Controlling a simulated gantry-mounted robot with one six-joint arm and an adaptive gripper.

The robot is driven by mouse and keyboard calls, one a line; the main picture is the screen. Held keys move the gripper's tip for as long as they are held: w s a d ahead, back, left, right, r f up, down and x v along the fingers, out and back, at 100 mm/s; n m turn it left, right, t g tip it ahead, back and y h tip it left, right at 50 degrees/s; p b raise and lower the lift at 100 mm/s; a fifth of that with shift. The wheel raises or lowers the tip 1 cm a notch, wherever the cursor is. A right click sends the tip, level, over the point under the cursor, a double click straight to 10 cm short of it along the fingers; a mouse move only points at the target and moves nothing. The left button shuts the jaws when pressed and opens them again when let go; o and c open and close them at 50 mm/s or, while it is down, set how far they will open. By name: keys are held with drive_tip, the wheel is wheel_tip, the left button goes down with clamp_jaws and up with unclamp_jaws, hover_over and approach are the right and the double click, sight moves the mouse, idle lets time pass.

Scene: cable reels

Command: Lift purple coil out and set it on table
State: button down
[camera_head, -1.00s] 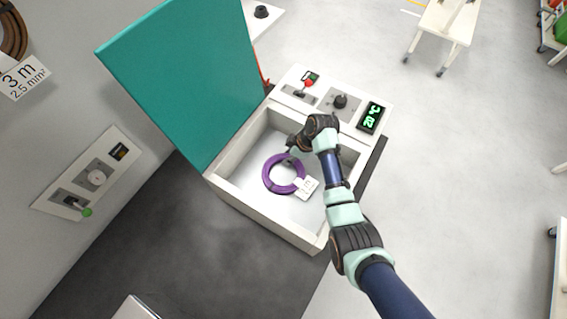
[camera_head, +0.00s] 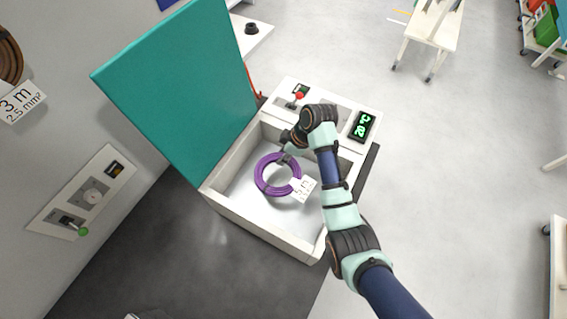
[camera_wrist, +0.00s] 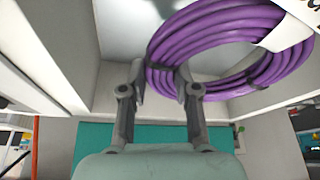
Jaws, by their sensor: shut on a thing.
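The purple coil (camera_head: 264,184) is in the open box, with a white tag (camera_head: 303,188) on its right side. The tag partly shows at the upper right of the wrist view. My gripper (camera_head: 285,158) is at the coil's upper edge in the head view. In the wrist view my gripper (camera_wrist: 160,85) is shut on a section of the purple coil (camera_wrist: 215,30), the band passing between its two fingers. The coil looks raised a little off the box floor, though the exact gap is hard to tell.
The white box (camera_head: 255,236) has walls all around and a teal lid (camera_head: 180,85) standing open at the left. A control panel with a red-tipped lever (camera_head: 298,96) and a green display (camera_head: 361,126) adjoins its far side. A dark surface (camera_head: 190,250) lies in front.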

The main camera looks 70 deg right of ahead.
wheel_tip(320, 180, up, 12)
drive_tip(key=p, duration=0.1)
drive_tip(key=shift+f, duration=0.25)
drive_tip(key=shift+f, duration=0.1)
